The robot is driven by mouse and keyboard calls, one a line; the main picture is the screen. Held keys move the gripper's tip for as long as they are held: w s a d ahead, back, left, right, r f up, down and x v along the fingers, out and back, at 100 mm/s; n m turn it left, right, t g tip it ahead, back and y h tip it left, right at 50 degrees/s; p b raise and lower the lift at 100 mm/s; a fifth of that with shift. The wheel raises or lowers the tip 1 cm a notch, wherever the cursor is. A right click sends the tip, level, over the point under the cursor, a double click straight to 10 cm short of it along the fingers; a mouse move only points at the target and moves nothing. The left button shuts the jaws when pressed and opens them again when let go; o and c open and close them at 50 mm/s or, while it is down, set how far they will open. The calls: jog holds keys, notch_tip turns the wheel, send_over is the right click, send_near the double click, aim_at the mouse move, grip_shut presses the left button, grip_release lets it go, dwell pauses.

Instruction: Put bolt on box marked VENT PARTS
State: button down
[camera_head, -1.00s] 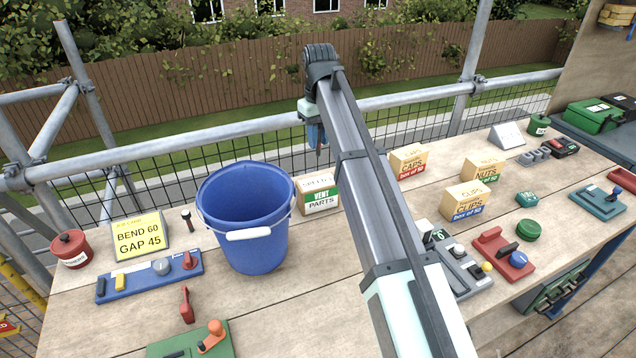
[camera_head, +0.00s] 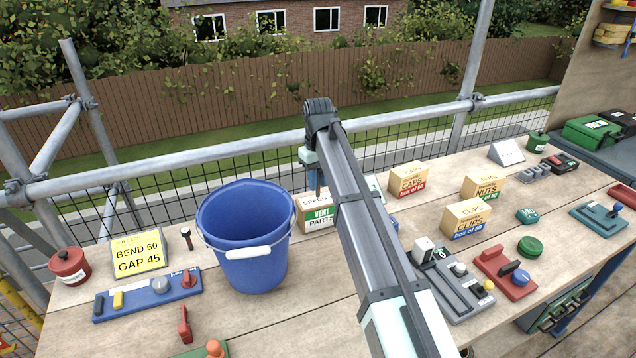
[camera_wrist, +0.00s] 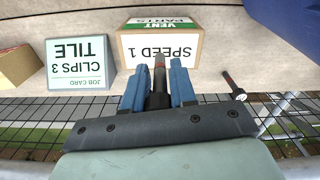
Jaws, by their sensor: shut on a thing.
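My gripper (camera_wrist: 160,88) has blue fingers shut on a dark bolt (camera_wrist: 159,72) with a reddish tip, held between them. In the head view the fingers are small and partly hidden by my arm, just above the box. The cardboard box marked VENT PARTS (camera_head: 319,217) stands on the bench behind and right of the blue bucket, its right side partly hidden by my arm. In the wrist view its SPEED 1 top (camera_wrist: 190,49) lies just beyond the bolt's tip. Whether the bolt touches the box I cannot tell.
The blue bucket (camera_head: 245,262) stands close to the box's left. A similar dark piece (camera_head: 187,238) stands upright left of the bucket. A TILE CLIPS 3 job card (camera_wrist: 75,66) is beside the box. CAPS (camera_head: 408,180), NUTS (camera_head: 483,188) and CLIPS (camera_head: 466,218) boxes stand right.

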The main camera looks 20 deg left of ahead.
jog(key=shift+f, duration=0.5)
jog(key=c, duration=0.9)
grip_release()
jog(key=shift+f, duration=0.1)
notch_tip(320, 180, up, 11)
jog(key=shift+f, duration=0.15)
jog(key=shift+r, duration=0.8)
jog(key=shift+o, duration=0.4)
